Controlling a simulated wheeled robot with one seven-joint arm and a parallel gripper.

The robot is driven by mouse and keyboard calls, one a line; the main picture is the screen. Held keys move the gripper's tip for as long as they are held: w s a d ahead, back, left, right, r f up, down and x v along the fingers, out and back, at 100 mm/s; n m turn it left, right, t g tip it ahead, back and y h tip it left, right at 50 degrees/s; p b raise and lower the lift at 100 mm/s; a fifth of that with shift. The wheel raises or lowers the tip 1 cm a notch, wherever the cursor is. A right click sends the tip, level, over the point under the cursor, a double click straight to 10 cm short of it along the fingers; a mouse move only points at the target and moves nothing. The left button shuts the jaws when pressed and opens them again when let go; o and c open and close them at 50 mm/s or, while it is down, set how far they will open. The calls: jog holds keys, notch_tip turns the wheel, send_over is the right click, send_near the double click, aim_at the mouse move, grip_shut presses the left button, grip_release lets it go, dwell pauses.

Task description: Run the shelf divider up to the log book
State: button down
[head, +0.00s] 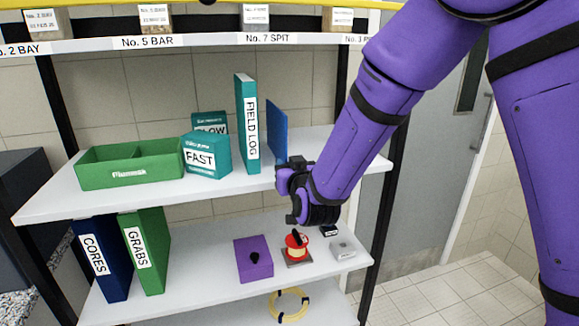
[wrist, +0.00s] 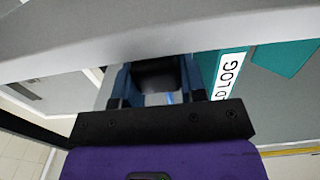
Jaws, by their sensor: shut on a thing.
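The shelf divider is a thin upright blue plate (head: 278,128) on the middle shelf. The log book is an upright teal binder (head: 245,85) labelled FIELD LOG, just left of the divider. A narrow gap shows between them in the head view. My gripper (head: 287,177) is at the shelf's front edge, shut on the divider's lower front part. The arm's end hides the grip itself in the head view. In the wrist view, the gripper's fingers (wrist: 157,82) stand close together, and part of the log book's label (wrist: 229,75) shows right beside them.
Left of the log book stand teal boxes FAST (head: 206,157) and FLOW (head: 210,122) and a green tray (head: 130,165). Shelf room is clear right of the divider. The lower shelf holds binders, a purple box (head: 254,262) and a red spool (head: 296,245).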

aim_at(272, 180)
jog(key=a, duration=0.2)
jog(key=s+a, duration=0.1)
jog(key=a, duration=0.1)
jog(key=shift+s+a, duration=0.1)
jog(key=shift+s, duration=0.05)
jog(key=c, duration=0.7)
grip_release()
jog(key=v, duration=1)
jog(key=shift+s, duration=0.4)
